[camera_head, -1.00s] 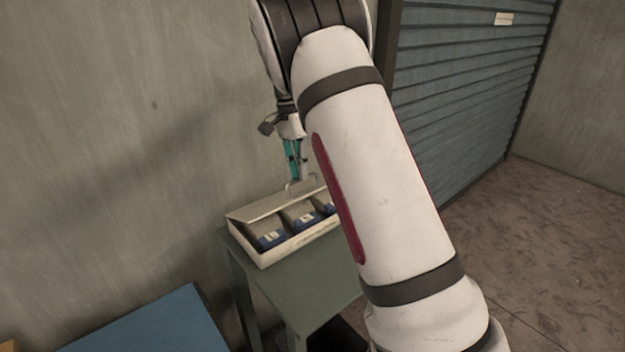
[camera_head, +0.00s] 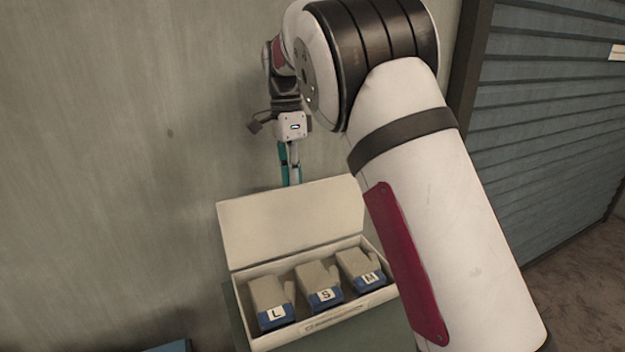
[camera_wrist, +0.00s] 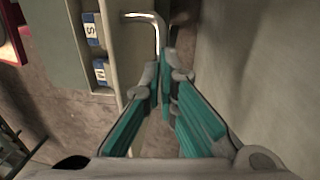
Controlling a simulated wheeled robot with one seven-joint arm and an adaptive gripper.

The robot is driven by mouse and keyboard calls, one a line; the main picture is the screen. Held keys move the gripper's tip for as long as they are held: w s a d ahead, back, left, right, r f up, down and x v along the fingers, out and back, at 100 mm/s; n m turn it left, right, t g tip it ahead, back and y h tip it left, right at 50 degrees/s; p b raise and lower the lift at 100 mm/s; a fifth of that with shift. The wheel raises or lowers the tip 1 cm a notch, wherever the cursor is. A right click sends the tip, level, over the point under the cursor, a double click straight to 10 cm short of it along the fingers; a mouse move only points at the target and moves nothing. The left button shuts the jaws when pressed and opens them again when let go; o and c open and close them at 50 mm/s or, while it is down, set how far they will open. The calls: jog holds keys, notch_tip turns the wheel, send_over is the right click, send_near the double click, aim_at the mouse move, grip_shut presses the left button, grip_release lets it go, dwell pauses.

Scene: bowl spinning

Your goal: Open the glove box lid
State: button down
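The glove box (camera_head: 318,327) is a pale box with its lid (camera_head: 290,222) tilted up at the back, facing the front, raised close to upright. Inside are several gloves with blue cuffs, labelled L (camera_head: 268,296), S (camera_head: 318,280) and M (camera_head: 357,268). My gripper (camera_head: 291,183) is behind the lid's top edge, its tips partly hidden by the lid. In the wrist view, my gripper's fingers (camera_wrist: 166,72) come together at the metal handle (camera_wrist: 157,30) on the lid and appear shut on it.
The box stands on a green table (camera_head: 375,328) beside a grey wall (camera_head: 110,130). A blue surface (camera_head: 170,346) shows at the lower left. A blue-grey shutter (camera_head: 550,140) is on the right. My arm covers the area right of the box.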

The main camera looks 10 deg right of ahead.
jog(key=shift+w+a+f+b, duration=0.2)
jog(key=shift+w+f+b, duration=0.3)
jog(key=shift+w+f, duration=0.3)
jog(key=shift+w+a+f+b, duration=0.2)
jog(key=shift+w+f+b, duration=0.35)
jog(key=shift+f, duration=0.45)
jog(key=c, duration=1.7)
grip_release()
jog(key=shift+w, duration=0.1)
jog(key=shift+o, duration=0.3)
jog(key=shift+w+f, duration=0.1)
jog(key=shift+w, duration=0.05)
jog(key=shift+c, duration=0.3)
jog(key=shift+r, duration=0.2)
